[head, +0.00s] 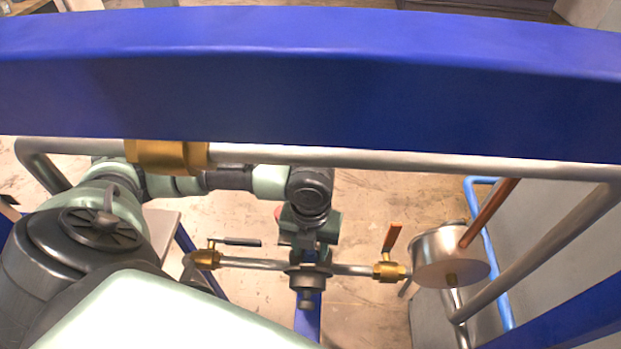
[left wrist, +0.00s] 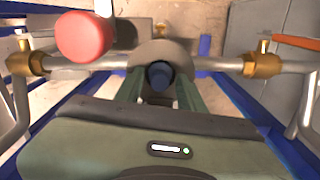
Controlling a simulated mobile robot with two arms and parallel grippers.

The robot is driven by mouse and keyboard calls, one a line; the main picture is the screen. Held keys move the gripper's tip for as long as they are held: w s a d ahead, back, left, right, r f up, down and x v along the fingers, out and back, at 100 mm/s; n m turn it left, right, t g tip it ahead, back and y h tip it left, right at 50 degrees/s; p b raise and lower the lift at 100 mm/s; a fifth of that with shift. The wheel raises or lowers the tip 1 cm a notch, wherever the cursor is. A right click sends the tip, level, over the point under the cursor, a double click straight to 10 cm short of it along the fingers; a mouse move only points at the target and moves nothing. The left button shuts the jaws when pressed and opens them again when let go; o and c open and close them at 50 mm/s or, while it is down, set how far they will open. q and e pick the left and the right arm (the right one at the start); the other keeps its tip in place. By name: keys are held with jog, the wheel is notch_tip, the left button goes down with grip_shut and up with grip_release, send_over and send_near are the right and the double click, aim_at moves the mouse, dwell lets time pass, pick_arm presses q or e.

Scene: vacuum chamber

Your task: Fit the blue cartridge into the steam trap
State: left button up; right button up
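The steam trap is a dark grey round body (head: 303,281) in the middle of the pipe run, between two brass valves; it also shows in the left wrist view (left wrist: 178,50). The blue cartridge (left wrist: 158,76) is a dark blue cylinder seen end-on in front of the trap's round body. My left gripper (left wrist: 158,82) has one green finger on each side of the cartridge and appears shut on it. In the head view my left gripper (head: 306,254) is right at the trap. How deep the cartridge sits is hidden. My right gripper is not in view.
Brass valves (head: 205,258) and (head: 390,270) flank the trap, with levers sticking out. A steel cylinder (head: 450,255) stands at the right. A blue beam (head: 310,75) and a grey pipe (head: 420,158) cross the head view. A red round thing (left wrist: 84,37) is close to the left gripper.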

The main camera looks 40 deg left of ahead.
pick_arm(q)
jog(key=shift+r, duration=0.1)
notch_tip(320, 180, up, 12)
jog(key=shift+b, duration=0.4)
dwell(0.3)
dwell(0.3)
